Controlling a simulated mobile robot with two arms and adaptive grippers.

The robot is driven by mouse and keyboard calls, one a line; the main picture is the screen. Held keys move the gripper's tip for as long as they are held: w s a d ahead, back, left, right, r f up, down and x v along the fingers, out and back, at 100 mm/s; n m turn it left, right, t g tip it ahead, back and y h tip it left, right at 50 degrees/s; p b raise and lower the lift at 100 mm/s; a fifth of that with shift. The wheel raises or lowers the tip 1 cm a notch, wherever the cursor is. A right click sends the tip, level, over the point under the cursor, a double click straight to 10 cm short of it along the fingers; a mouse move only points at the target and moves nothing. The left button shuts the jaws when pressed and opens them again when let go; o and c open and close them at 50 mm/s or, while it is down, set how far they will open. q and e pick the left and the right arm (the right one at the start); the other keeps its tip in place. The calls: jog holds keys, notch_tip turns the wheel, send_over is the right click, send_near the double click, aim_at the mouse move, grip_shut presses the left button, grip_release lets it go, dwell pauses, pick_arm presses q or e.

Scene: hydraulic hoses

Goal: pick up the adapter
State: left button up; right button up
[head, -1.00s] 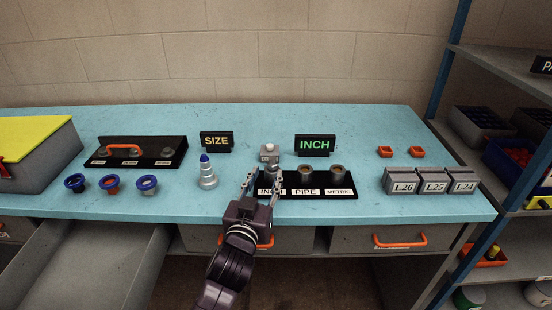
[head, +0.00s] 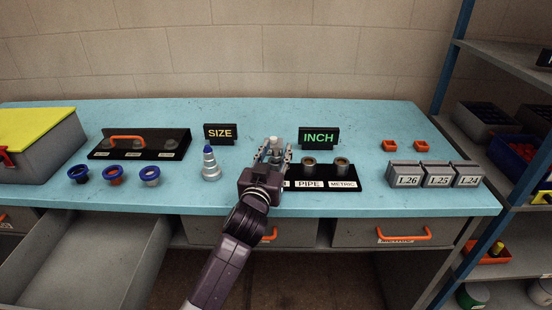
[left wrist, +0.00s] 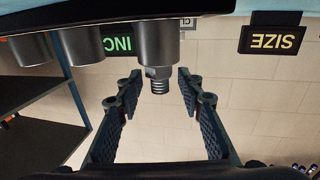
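The adapter (left wrist: 158,80), a grey metal piece with a hex collar and threaded end, stands in the first cup (left wrist: 157,42) of the black holder (head: 318,184). The left wrist view shows it upside down. My left gripper (head: 274,153) is over the holder's left end, where it hides the adapter and part of the label in the head view. In the left wrist view its fingers (left wrist: 159,76) are open, one on each side of the threaded end, with gaps visible. My right gripper is not in view.
A grey block with a white top (head: 277,142) stands just behind the gripper. The SIZE sign (head: 220,134) and INCH sign (head: 319,137) stand behind. Grey labelled boxes (head: 437,175) are at right. An open drawer (head: 100,255) juts out front-left.

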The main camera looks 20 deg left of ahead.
pick_arm(q)
grip_shut()
